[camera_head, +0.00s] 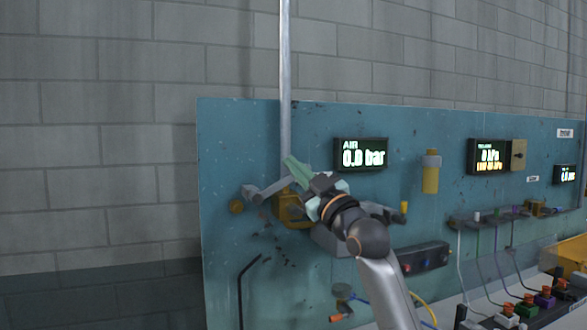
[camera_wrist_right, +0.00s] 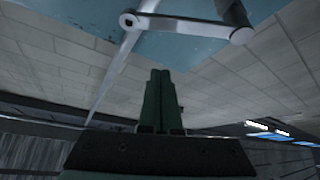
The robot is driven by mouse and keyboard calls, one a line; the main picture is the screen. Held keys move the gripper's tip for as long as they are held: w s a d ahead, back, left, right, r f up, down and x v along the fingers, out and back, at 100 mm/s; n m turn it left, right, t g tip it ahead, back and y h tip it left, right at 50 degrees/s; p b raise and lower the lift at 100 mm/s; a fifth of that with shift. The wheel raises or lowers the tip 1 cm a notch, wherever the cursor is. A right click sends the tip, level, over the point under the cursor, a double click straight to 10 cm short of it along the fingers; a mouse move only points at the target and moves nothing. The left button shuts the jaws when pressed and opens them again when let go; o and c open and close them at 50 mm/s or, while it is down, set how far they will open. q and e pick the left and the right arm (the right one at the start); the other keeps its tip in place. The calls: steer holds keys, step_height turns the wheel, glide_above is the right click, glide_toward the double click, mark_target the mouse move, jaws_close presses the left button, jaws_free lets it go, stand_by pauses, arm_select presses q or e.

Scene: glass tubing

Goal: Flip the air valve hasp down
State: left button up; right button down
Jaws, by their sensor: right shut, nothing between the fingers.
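The grey hasp lever (camera_head: 270,187) of the air valve is at the left of the blue board, with a round end at its lower left. It slants slightly up to the right, towards my right gripper. The orange-yellow valve body (camera_head: 289,210) is partly hidden behind my right wrist. My right gripper (camera_head: 294,168) is shut and empty, close to the lever's right end; contact cannot be told. In the right wrist view the closed green fingers (camera_wrist_right: 160,73) point towards a grey bar (camera_wrist_right: 185,24) with round ends, with a visible gap. My left gripper is out of view.
The AIR display (camera_head: 361,154) reads 0.0 bar, right of a vertical metal pipe (camera_head: 286,80). A yellow cylinder (camera_head: 431,174) and another display (camera_head: 487,156) are farther right on the blue board (camera_head: 225,150). Hoses and coloured connectors lie at lower right.

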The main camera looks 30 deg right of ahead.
steer(key=w+d+f, duration=0.2)
steer(key=w, duration=0.1)
steer(key=shift+f+p, duration=0.1)
steer(key=shift+p, duration=0.3)
stand_by(0.3)
steer(key=shift+f+m+h, duration=0.25)
steer(key=shift+m+h, duration=0.15)
steer(key=shift+m, duration=0.2)
steer(key=shift+s+d+f+m+h, duration=0.1)
steer(key=shift+d+f+m+h, duration=0.15)
steer(key=shift+m+h, duration=0.25)
steer(key=shift+s+d+f+m+h, duration=0.15)
steer(key=shift+f+m+h, duration=0.4)
steer(key=shift+m, duration=0.35)
steer(key=shift+w+d+f+m+h, duration=0.15)
steer(key=shift+f+m+h, duration=0.4)
steer(key=shift+m, duration=0.35)
steer(key=shift+s+d+f+m+h, duration=0.15)
steer(key=shift+f+m+h, duration=0.4)
steer(key=shift+m, duration=0.35)
